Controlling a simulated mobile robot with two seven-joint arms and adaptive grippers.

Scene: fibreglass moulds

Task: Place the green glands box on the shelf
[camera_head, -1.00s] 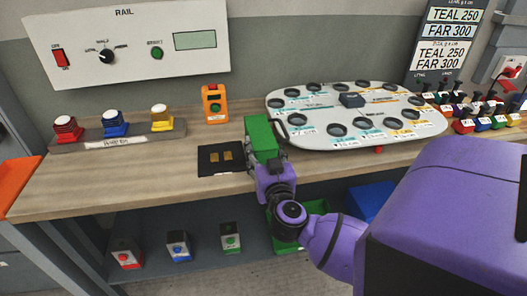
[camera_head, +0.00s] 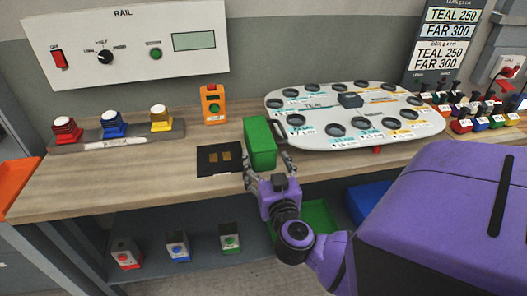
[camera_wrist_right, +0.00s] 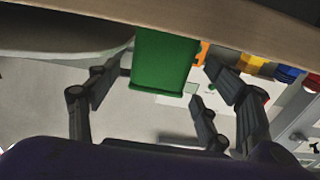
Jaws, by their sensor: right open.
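The green box (camera_head: 260,143) stands upright on the wooden bench, between the black mat and the white board with round holes. It also shows in the right wrist view (camera_wrist_right: 163,62), between the spread fingers. My right gripper (camera_head: 268,169) is open just in front of the box, and its fingers look clear of it. The shelf (camera_head: 205,270) is below the bench top. A green tray (camera_head: 318,217) on it is partly hidden by my right arm. My left gripper is not in view.
A black mat (camera_head: 207,159) with two small tan pieces lies left of the box. The holed board (camera_head: 380,133) is close on its right. An orange device (camera_head: 213,104) stands behind. Small red, blue and green button boxes (camera_head: 178,245) stand on the shelf, and a blue bin (camera_head: 367,203) is at right.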

